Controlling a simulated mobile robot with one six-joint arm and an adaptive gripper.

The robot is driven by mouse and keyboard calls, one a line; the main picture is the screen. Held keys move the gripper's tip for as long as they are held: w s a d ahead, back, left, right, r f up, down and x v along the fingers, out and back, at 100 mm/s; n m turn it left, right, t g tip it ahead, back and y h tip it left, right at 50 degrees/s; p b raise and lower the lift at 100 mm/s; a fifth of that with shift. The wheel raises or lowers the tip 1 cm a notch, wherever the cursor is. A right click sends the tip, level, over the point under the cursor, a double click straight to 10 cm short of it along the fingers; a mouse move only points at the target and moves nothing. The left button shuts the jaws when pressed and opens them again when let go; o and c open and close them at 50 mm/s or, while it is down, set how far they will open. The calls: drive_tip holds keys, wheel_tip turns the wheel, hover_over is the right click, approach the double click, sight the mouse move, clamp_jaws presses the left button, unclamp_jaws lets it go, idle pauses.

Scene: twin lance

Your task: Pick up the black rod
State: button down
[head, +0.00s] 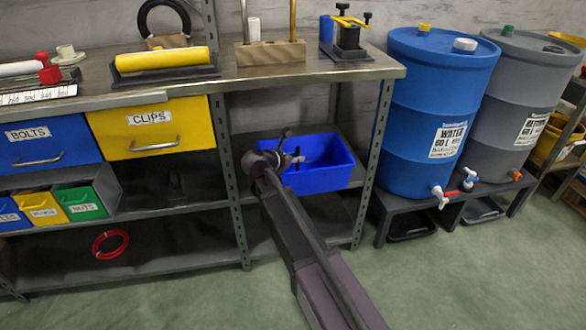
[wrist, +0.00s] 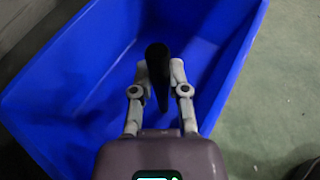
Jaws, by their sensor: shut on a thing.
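In the wrist view, the black rod (wrist: 157,58) stands between the two pale fingers of my gripper (wrist: 160,74), and the fingers are shut on it. The rod's thick dark end points up towards the camera and it narrows downward. Behind it is the inside of a blue bin (wrist: 85,85). In the head view, my gripper (head: 290,160) is over the left part of the blue bin (head: 322,180) on the shelf. A dark rod-like piece (head: 283,137) sticks up there, and my arm partly hides the area.
The bin's walls surround my gripper closely. The workbench top (head: 340,72) and a shelf post (head: 373,165) are nearby. A blue water barrel (head: 420,110) and a grey barrel (head: 515,110) stand to the right. The green floor (head: 440,285) in front is clear.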

drive_tip(key=shift+r, duration=0.15)
wheel_tip(320, 180, up, 10)
drive_tip(key=p, duration=1)
drive_tip(key=shift+f, duration=0.2)
idle(0.5)
drive_tip(key=shift+a+r, duration=0.1)
drive_tip(key=shift+r, duration=0.05)
idle(0.7)
idle(0.5)
wheel_tip(320, 180, down, 6)
drive_tip(key=b, duration=0.6)
idle(0.4)
drive_tip(key=shift+f+b, duration=1.9)
drive_tip(key=shift+f, duration=0.2)
